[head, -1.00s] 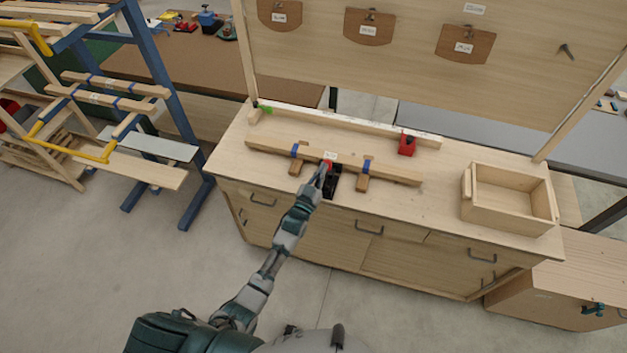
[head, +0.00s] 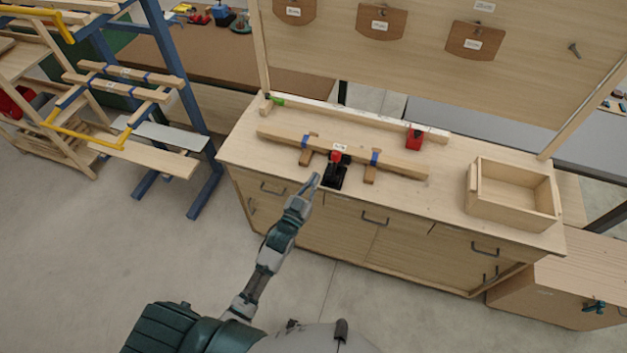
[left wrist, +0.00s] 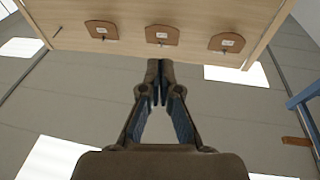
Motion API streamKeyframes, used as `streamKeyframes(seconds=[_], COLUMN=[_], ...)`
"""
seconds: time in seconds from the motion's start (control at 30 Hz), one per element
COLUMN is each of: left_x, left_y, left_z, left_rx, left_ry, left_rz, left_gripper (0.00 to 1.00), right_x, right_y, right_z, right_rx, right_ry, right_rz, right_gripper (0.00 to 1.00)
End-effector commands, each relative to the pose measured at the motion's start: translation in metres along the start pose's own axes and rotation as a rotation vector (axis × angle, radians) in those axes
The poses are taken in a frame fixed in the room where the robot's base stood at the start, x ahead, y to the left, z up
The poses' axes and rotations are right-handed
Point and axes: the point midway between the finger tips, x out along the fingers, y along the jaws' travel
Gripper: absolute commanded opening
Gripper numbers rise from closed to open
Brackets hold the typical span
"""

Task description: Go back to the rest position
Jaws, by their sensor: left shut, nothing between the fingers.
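My left gripper (head: 315,181) is shut and empty in the head view, just in front of the workbench's front edge. It also shows in the left wrist view (left wrist: 154,66), fingertips together, pointing up towards the board. The wooden chair form (head: 276,134) lies on the workbench (head: 445,202), with short cross pieces and blue bands on it. A black and red clamp (head: 335,172) stands at the middle of the form, apart from my gripper. My right gripper does not show.
An open wooden box (head: 510,212) stands at the bench's right end. A red block (head: 414,138) sits by the rear rail. A blue rack (head: 187,100) with wooden bars stands at left. The upright board (head: 420,60) rises behind the bench. The floor in front is clear.

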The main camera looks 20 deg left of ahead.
Motion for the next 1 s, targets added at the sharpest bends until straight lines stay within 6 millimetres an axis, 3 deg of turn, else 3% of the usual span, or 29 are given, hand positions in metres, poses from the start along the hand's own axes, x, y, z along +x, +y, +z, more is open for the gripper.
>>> streamKeyframes(seconds=[0.2, 0.53, 0.63, 0.77, 0.87, 1.0], left_x=[-0.001, -0.001, -0.003, -0.017, -0.045, -0.106], left_y=[0.000, 0.000, 0.000, 0.001, 0.002, 0.006], left_z=[-0.001, 0.000, 0.011, 0.068, 0.140, 0.242], left_rx=[0.000, 0.000, -0.001, -0.002, -0.003, -0.005], left_ry=[0.000, 0.000, -0.023, -0.141, -0.295, -0.534], left_rz=[0.000, 0.000, -0.001, -0.003, -0.004, -0.004], left_gripper=[0.00, 0.00, 0.00, 0.00, 0.00, 0.00], right_x=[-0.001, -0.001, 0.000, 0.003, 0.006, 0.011], right_y=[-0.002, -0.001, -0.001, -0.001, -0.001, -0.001], right_z=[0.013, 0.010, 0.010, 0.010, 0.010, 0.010], right_rx=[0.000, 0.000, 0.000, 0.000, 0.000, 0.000], right_ry=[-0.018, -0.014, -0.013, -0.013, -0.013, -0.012], right_rz=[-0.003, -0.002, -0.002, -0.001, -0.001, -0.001], right_gripper=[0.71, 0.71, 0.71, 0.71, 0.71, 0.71])
